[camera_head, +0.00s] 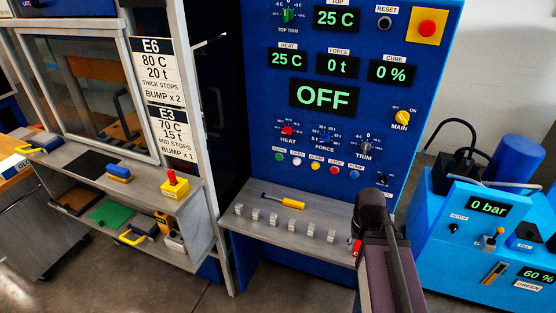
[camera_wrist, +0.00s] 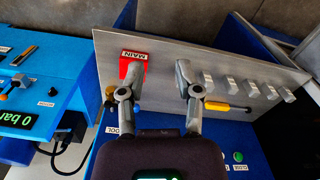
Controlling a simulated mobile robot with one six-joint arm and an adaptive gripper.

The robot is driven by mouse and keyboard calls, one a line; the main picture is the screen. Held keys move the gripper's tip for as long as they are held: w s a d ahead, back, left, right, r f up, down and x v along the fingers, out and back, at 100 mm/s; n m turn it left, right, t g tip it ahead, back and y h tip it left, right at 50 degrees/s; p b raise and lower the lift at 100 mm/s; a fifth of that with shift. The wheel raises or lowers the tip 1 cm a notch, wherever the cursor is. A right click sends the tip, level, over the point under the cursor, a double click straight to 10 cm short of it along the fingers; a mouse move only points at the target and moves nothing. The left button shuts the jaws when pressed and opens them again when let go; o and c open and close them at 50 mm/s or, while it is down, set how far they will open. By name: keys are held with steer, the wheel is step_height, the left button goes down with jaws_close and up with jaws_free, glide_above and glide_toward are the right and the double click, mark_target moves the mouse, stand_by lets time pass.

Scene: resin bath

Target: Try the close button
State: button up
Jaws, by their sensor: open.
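The close button is a small green button (camera_head: 279,157) at the left end of a row of buttons low on the blue control panel (camera_head: 262,100). Its small label above it seems to read CLOSE. A green button also shows at the lower right of the wrist view (camera_wrist: 238,156). My gripper (camera_wrist: 159,92) is open and empty, its two fingers apart over the grey shelf. It is well to one side of the green button and not touching it. In the head view my arm reaches up at the right of the shelf and the fingertips are hidden.
The grey shelf (camera_head: 250,247) below the panel holds a yellow-handled screwdriver (camera_head: 290,202), several metal blocks and a red MAIN tag (camera_wrist: 133,66). The display reads OFF (camera_head: 324,95). A blue pump unit (camera_head: 450,235) stands right; a press window and racks stand left.

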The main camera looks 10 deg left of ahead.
jaws_close()
stand_by(1.0)
